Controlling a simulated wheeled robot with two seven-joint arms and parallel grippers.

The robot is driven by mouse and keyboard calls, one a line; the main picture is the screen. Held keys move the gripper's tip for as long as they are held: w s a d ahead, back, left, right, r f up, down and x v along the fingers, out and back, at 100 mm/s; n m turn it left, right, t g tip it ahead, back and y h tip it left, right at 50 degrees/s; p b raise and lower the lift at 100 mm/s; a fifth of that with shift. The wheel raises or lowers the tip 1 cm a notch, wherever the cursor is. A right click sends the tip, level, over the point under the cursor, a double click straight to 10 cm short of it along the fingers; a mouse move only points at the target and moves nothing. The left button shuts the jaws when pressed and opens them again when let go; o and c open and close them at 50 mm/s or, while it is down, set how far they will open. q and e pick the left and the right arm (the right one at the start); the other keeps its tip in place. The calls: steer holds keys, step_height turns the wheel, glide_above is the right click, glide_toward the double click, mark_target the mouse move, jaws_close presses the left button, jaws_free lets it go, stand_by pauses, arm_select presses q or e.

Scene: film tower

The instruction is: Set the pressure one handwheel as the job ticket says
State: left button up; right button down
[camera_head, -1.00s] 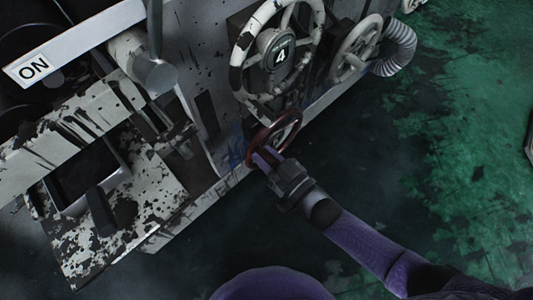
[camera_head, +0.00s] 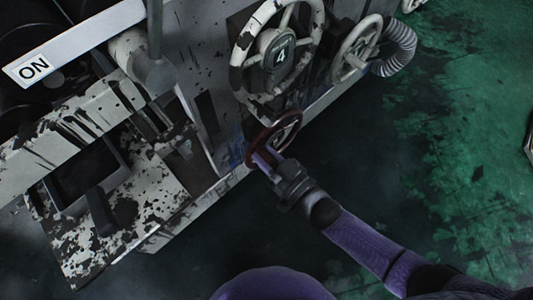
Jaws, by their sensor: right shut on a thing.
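A small dark red handwheel (camera_head: 291,122) sticks out low on the machine's front, below a larger white handwheel marked 4 (camera_head: 236,62). My right gripper (camera_head: 264,158) comes in from the lower right and is shut on the red handwheel's rim at its lower left side. The gripper hides part of that rim. I cannot read any label on the red wheel. No job ticket that I can read shows. My left gripper is not in view.
A second pale handwheel (camera_head: 342,64) and a ribbed hose (camera_head: 398,50) are at the upper right. The green floor (camera_head: 460,150) at the right is clear.

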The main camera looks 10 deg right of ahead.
mark_target(251, 163)
steer(key=shift+f, duration=0.1)
steer(key=shift+s+a+f+n, duration=0.25)
steer(key=shift+f+n, duration=0.55)
steer(key=shift+n, duration=0.35)
steer(key=shift+s+a+f+n, duration=0.15)
steer(key=shift+a+f+n, duration=0.15)
steer(key=shift+f+n, duration=0.7)
steer(key=shift+s+a+f+n, duration=0.25)
steer(key=shift+f+n, duration=0.3)
steer(key=shift+n, duration=0.8)
steer(key=shift+c, duration=2.3)
jaws_free()
